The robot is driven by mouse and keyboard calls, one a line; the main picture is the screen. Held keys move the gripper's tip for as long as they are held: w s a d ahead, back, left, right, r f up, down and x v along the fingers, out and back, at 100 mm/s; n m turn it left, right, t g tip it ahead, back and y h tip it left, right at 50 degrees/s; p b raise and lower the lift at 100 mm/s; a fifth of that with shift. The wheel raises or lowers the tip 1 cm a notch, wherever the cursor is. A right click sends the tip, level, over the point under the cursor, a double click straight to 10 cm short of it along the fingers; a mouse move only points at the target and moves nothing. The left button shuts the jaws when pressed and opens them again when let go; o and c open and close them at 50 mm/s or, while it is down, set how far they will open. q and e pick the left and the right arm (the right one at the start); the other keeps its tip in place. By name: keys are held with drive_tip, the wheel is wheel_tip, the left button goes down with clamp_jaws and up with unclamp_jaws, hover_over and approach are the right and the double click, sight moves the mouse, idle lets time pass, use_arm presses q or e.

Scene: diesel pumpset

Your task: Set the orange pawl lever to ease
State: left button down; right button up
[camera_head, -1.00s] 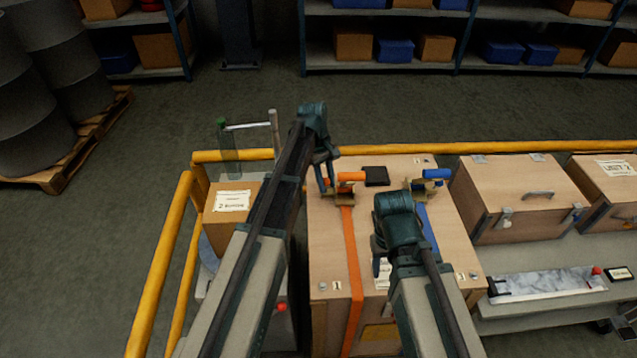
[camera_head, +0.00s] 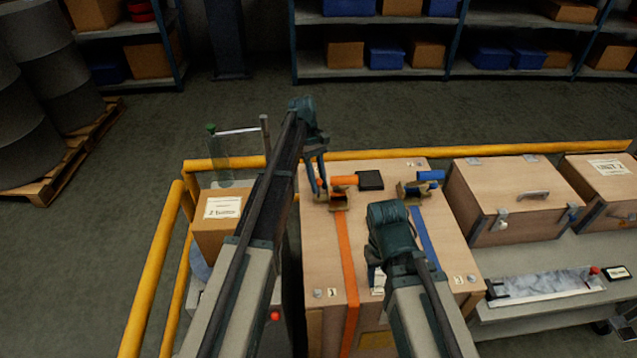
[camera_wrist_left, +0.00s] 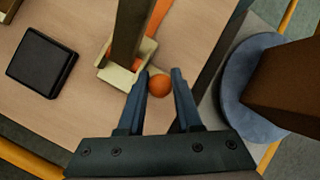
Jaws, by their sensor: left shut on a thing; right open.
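The orange ratchet (camera_head: 337,201) sits on top of a wooden crate (camera_head: 385,265), with an orange handle grip (camera_head: 344,180) and an orange strap (camera_head: 349,265) running down the crate. In the left wrist view, the pawl lever's round orange knob (camera_wrist_left: 159,86) sits between the two fingers of my left gripper (camera_wrist_left: 160,88), beside the ratchet's pale metal frame (camera_wrist_left: 125,74). My left gripper (camera_head: 320,188) is shut on this knob. Most of the lever below the knob is hidden. My right gripper (camera_head: 375,278) is open, over the crate's front half, apart from the ratchet.
A blue ratchet (camera_head: 418,188) stands to the right on the same crate. A black square pad (camera_head: 370,180) lies between the ratchets. A yellow rail (camera_head: 150,275) borders the left side. A cardboard box (camera_head: 221,207) stands left of my left arm.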

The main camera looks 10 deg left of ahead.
use_arm(q)
drive_tip(key=c, duration=0.6)
unclamp_jaws()
use_arm(e)
drive_tip(key=shift+r, duration=0.1)
